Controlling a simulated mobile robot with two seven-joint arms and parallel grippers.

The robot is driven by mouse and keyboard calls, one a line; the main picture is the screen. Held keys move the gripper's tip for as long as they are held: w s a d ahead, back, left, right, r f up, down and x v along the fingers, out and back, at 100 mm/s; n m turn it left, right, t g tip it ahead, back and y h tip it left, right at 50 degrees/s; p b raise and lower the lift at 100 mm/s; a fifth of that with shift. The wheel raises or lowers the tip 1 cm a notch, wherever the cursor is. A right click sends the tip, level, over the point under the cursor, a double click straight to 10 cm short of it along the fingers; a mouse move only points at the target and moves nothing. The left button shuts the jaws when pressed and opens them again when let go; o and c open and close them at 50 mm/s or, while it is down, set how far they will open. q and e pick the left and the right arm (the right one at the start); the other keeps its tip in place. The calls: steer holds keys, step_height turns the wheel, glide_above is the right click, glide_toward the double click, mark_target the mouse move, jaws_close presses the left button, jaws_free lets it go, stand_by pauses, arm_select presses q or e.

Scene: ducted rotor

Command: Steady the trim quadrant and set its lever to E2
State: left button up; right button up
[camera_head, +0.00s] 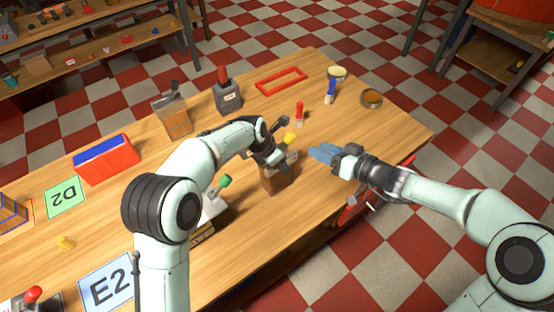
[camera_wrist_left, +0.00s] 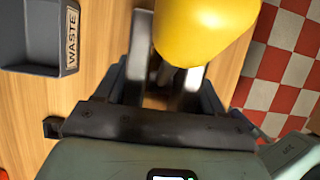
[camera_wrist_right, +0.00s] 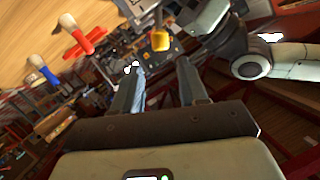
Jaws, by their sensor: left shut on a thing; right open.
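The trim quadrant (camera_head: 276,180) appears to be the wood-sided box near the table's front edge, with a yellow lever knob (camera_head: 291,138) on top. The knob looms large in the left wrist view (camera_wrist_left: 205,30) and also shows in the right wrist view (camera_wrist_right: 160,40). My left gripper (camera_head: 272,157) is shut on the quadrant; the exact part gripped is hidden. My right gripper (camera_head: 322,153) is open and empty, just right of the quadrant and apart from it. Its spread fingers show in the right wrist view (camera_wrist_right: 160,88). A card marked E2 (camera_head: 108,285) lies at the front left.
A green-knobbed lever (camera_head: 225,181) stands left of the quadrant, partly behind my left arm. A grey box with a red handle (camera_head: 228,95), a red frame (camera_head: 282,79) and a red-handled tool (camera_head: 299,112) stand behind. A waste bin (camera_wrist_left: 35,35) is near my left gripper.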

mark_target(295, 134)
stand_by(0.4)
steer(key=shift+o, duration=1.3)
steer(key=shift+w, duration=0.1)
steer(key=w+r+n+g+y, duration=0.2)
steer(key=w+n+y, duration=0.2)
steer(key=w+y, duration=0.15)
steer(key=w+d+f+n+g+y, duration=0.1)
steer(key=d+f+n+g, duration=0.3)
steer(key=g, duration=0.3)
steer(key=a, duration=0.8)
steer(key=w+a, duration=0.1)
steer(key=a, duration=0.3)
steer(key=shift+w+f, duration=0.1)
steer(key=shift+f, duration=0.1)
jaws_close()
